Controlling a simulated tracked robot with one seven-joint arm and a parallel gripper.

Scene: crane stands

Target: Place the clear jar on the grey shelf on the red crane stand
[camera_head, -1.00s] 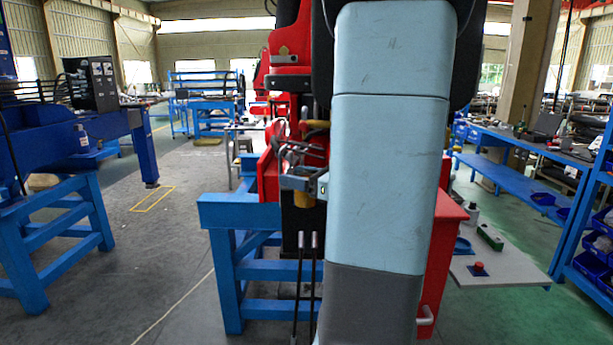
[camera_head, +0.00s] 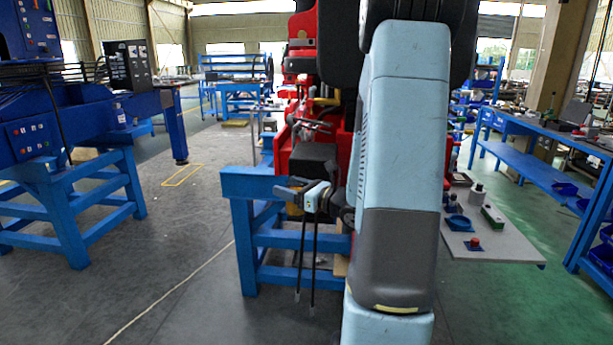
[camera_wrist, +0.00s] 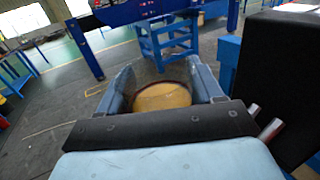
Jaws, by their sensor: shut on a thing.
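The clear jar (camera_wrist: 162,97), with yellow-brown contents, sits between the fingers of my gripper (camera_wrist: 163,85) in the wrist view. My gripper is shut on it. In the head view my gripper (camera_head: 300,190) is in front of the blue frame, left of my arm, and the jar is mostly hidden there. The grey shelf (camera_head: 512,252) is at the right, beyond my arm and well apart from the jar. The red crane stand (camera_head: 300,160) rises in the middle, and my arm hides much of it.
The grey shelf holds a grey bottle (camera_head: 477,194), a blue tray (camera_head: 459,223), a green box (camera_head: 493,215) and a red knob (camera_head: 474,242). A blue frame (camera_head: 245,185) stands in front of the red stand. A blue workbench (camera_head: 545,160) is at right.

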